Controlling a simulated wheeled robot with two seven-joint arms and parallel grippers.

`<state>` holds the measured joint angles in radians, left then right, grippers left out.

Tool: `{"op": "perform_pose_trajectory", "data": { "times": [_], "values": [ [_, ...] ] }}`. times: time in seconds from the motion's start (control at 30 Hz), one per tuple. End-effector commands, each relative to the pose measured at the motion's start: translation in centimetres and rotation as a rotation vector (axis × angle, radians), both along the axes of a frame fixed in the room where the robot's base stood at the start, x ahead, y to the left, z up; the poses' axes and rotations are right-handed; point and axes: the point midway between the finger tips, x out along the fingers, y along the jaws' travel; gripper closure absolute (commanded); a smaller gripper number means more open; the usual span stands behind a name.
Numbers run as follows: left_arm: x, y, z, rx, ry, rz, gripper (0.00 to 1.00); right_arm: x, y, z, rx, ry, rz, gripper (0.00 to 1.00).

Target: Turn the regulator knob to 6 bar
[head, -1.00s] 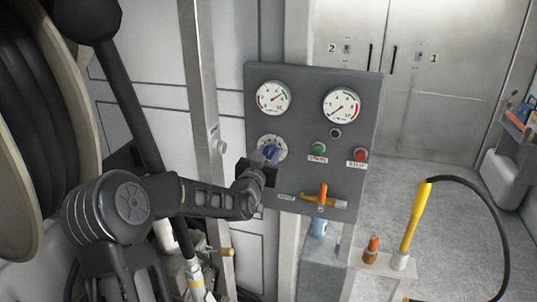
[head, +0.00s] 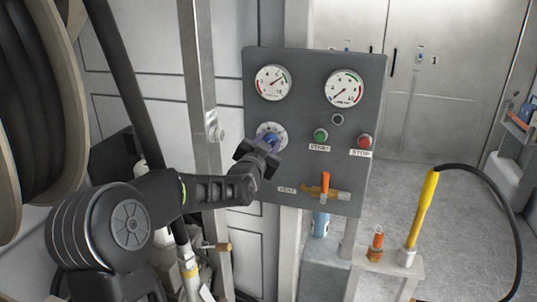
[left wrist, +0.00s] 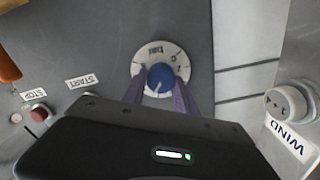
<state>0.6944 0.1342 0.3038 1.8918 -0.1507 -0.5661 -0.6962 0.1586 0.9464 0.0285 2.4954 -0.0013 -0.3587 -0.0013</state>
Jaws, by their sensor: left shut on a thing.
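The blue regulator knob (head: 270,140) sits on a white dial (head: 268,130) at the lower left of the grey panel (head: 300,150). In the left wrist view the blue knob (left wrist: 160,79) stands between the two fingers of my left gripper (left wrist: 160,88), with part of the white dial (left wrist: 175,52) showing around it. My left gripper (head: 266,144) is shut on the knob, and its body hides part of the dial. Two round gauges, the left one (head: 273,83) and the right one (head: 344,88), sit above. The left gauge's needle points up and right. My right gripper is not in view.
A green START button (head: 320,135), a red STOP button (head: 364,142) and an orange vent lever (head: 325,184) are on the same panel. A metal post (head: 207,130) stands left of it. In the left wrist view a white WIND knob (left wrist: 286,103) is at the right.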

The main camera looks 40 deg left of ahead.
Motion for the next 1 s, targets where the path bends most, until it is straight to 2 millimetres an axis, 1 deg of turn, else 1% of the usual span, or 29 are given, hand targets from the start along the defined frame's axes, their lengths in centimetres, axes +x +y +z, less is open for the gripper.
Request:
{"op": "perform_pose_trajectory", "data": {
  "times": [0.03,0.3,0.5,0.83,0.87,1.0],
  "values": [
    [0.0,-0.1,-0.5,0.032,0.010,-0.002,1.00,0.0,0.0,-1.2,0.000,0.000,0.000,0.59],
    [0.1,-0.1,-0.3,0.167,0.059,-0.001,1.00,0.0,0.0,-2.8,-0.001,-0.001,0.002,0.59],
    [0.0,-0.1,-0.2,0.204,0.075,0.000,1.00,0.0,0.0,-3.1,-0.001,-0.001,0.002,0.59],
    [0.0,-0.1,-0.2,0.207,0.076,0.000,1.00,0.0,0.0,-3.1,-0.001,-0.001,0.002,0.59],
    [0.0,-0.1,-0.2,0.207,0.076,0.000,0.64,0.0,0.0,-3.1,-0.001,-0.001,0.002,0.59],
    [0.0,-0.1,-0.2,0.207,0.076,0.000,0.53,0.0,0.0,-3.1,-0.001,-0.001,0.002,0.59]
  ]
}}
